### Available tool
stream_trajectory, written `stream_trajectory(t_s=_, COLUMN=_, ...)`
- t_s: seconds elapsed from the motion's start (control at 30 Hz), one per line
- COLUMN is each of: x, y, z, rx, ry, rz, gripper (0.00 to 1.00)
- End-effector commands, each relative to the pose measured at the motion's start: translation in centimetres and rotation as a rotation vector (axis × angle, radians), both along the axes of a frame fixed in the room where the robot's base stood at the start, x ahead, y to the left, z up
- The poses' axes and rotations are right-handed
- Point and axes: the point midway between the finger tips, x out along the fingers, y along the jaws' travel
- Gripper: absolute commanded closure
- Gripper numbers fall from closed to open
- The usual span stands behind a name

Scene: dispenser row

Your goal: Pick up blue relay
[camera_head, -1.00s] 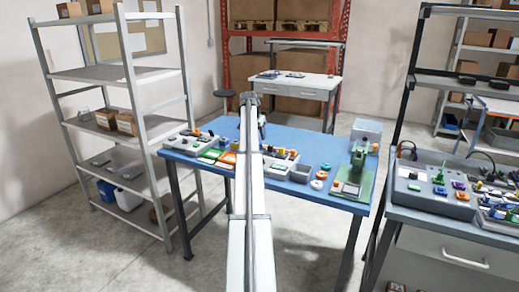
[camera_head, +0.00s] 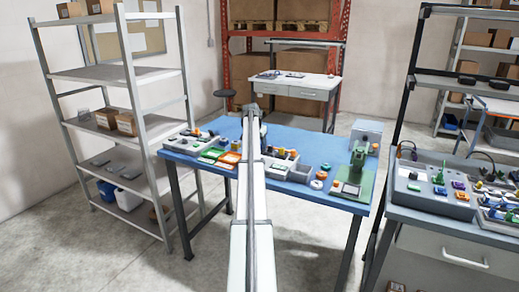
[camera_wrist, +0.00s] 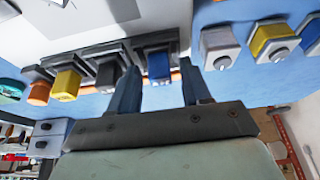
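The blue relay (camera_wrist: 158,64) shows in the wrist view, seated in a dark slot of a row of dispensers. My gripper (camera_wrist: 159,74) is open, with one finger on each side of the relay in the picture. I cannot tell whether the fingers touch it, and no grip on it shows. In the head view my arm (camera_head: 254,190) covers the middle of the blue table (camera_head: 323,200) and hides the relay and the fingers.
Yellow (camera_wrist: 66,84) and orange (camera_wrist: 39,93) pieces sit left of the relay in the wrist view. A grey piece (camera_wrist: 218,48) and a yellow one (camera_wrist: 272,43) sit close to the right. In the head view a green device (camera_head: 355,182) stands at the table's right.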

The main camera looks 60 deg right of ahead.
Motion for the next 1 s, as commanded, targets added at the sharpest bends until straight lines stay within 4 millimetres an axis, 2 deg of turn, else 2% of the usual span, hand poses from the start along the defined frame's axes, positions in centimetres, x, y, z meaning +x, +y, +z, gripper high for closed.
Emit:
stream_trajectory(t_s=0.07, x=0.0, y=0.0, z=0.0, rx=0.0, ry=0.0, rz=0.0, gripper=0.6)
stream_trajectory(t_s=0.5, x=0.0, y=0.0, z=0.0, rx=0.0, ry=0.0, rz=0.0, gripper=1.0)
stream_trajectory(t_s=0.83, x=0.0, y=0.0, z=0.2, rx=0.0, ry=0.0, rz=0.0, gripper=1.0)
stream_trajectory(t_s=1.0, x=0.0, y=0.0, z=1.4, rx=0.0, ry=0.0, rz=0.0, gripper=1.0)
